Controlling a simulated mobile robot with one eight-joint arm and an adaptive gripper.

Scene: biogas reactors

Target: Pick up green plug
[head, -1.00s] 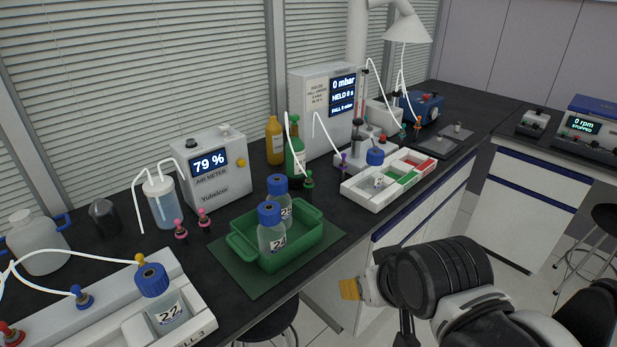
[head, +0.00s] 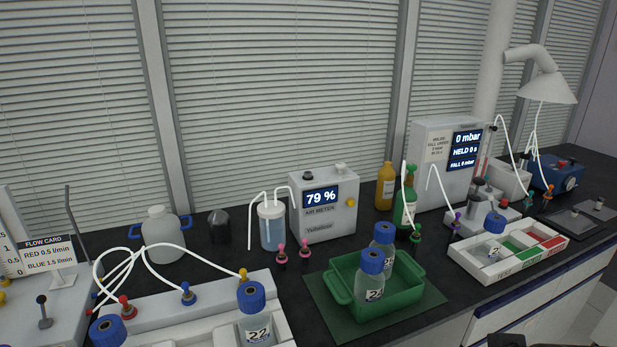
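The green plug (head: 416,234) stands on the dark bench, just right of the green bottle (head: 405,204) and behind the green tray. A thin white tube runs close by it from near the bottle's top; the exact joint is too small to make out. My gripper is not in view. Only a small dark piece of my own arm shows at the bottom edge, right of the middle.
The green tray (head: 341,296) with two blue-capped bottles stands in front of the plug. A purple plug (head: 456,220) and a white sorting tray (head: 484,272) are to the right.

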